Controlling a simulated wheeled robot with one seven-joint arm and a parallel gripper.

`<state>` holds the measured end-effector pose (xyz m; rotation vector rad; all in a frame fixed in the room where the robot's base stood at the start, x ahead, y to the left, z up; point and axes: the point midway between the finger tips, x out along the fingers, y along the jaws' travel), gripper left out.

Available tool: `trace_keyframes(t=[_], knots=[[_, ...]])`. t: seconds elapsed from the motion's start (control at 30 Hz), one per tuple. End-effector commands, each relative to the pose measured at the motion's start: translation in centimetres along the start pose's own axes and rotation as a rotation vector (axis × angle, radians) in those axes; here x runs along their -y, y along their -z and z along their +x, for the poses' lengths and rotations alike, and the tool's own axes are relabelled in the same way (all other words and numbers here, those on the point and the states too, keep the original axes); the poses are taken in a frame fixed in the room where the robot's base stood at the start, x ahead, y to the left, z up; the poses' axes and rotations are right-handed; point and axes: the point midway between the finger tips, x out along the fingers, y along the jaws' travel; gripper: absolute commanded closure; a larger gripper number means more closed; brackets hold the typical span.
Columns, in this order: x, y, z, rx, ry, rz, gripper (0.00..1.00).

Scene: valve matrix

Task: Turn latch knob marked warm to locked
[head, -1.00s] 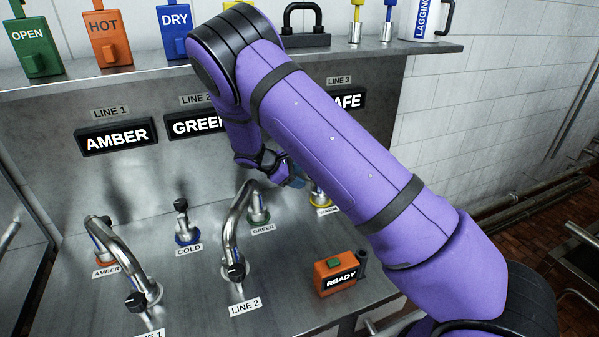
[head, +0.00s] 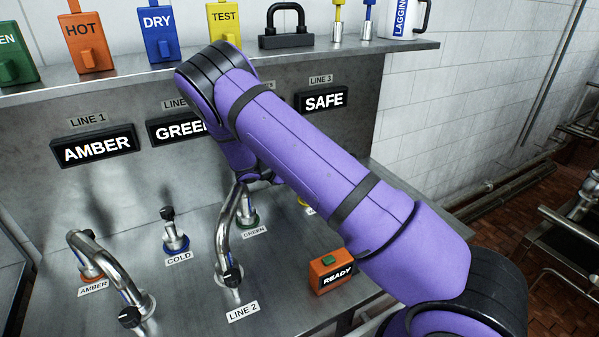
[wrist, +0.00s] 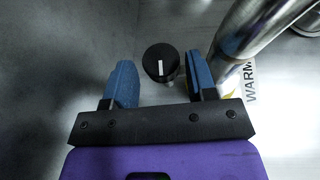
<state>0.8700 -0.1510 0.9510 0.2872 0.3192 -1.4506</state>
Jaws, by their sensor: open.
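In the wrist view, a black round knob (wrist: 161,63) with a white pointer line stands upright beside a label reading WARM (wrist: 250,84). The line runs roughly up and down in that picture. My gripper (wrist: 160,78) is open, with one blue finger on each side of the knob and visible gaps to both. I cannot tell how deep the knob sits between the fingers. In the head view, my purple arm hides the fingers and the knob. Only a small yellow part (head: 303,202) shows beside the arm.
A curved metal pipe (wrist: 262,25) rises close to the right finger. In the head view stand the GREEN pipe (head: 226,240), the COLD knob (head: 172,232), the AMBER pipe (head: 108,268) and an orange READY box (head: 330,272). A SAFE sign (head: 322,101) is on the back panel.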

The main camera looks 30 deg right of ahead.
Motion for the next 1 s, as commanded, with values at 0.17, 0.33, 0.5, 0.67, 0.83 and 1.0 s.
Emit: trace_keyframes(t=[0.17, 0.33, 0.5, 0.67, 0.83, 1.0], knots=[[0.0, 0.0, 2.0, 0.001, 0.001, 0.000, 0.48], [0.0, 0.0, 2.8, 0.000, 0.000, 0.001, 0.48], [0.0, 0.0, 2.8, -0.001, 0.000, 0.001, 0.48], [0.0, 0.0, 2.8, -0.001, 0.000, 0.001, 0.67], [0.0, 0.0, 2.8, 0.000, 0.003, 0.003, 0.81], [-0.1, 0.0, 2.8, 0.000, 0.072, 0.034, 0.81]])
